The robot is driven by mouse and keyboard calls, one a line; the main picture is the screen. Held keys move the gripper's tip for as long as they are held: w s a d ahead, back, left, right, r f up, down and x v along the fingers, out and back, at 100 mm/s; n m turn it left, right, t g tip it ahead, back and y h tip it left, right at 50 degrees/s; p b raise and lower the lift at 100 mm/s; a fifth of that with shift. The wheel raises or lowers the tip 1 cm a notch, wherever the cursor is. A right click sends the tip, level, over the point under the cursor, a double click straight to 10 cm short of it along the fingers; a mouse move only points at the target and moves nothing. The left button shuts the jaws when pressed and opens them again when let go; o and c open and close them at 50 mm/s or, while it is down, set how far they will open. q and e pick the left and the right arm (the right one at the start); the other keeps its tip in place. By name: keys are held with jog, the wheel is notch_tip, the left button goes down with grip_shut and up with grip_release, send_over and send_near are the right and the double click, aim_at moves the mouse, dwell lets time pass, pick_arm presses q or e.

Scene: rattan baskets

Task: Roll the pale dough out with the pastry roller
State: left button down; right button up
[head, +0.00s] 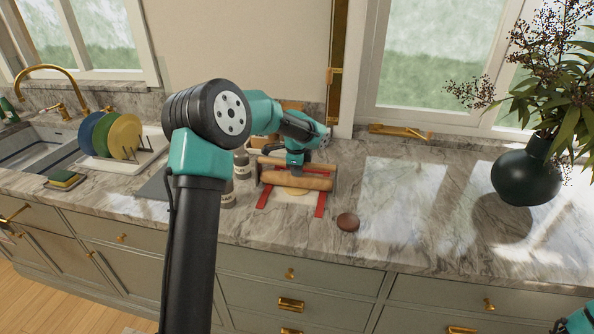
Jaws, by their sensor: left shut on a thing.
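The pale dough (292,191) shows as a thin edge just in front of and beneath the cylinder; the rest is hidden. The dough is on a pale board or mat (291,202) with red strips at its left and right. My right gripper is out of view.
A round brown object (348,221) lies right of the mat. Grey canisters (242,165) stand close to its left. A rack with coloured plates (124,137) and a sink are farther left. A dark vase (524,176) stands far right; the worktop between is clear.

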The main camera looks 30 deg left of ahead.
pick_arm(q)
jog(key=shift+f, duration=0.1)
jog(key=shift+w+a, duration=0.25)
jog(key=shift+w, duration=0.45)
jog(key=shift+w+a, duration=0.2)
jog(key=shift+w, duration=0.5)
jog(key=shift+s, duration=0.1)
jog(key=shift+s+d, duration=0.25)
jog(key=shift+s, duration=0.45)
jog(key=shift+s+d, duration=0.25)
jog(key=shift+s, duration=0.45)
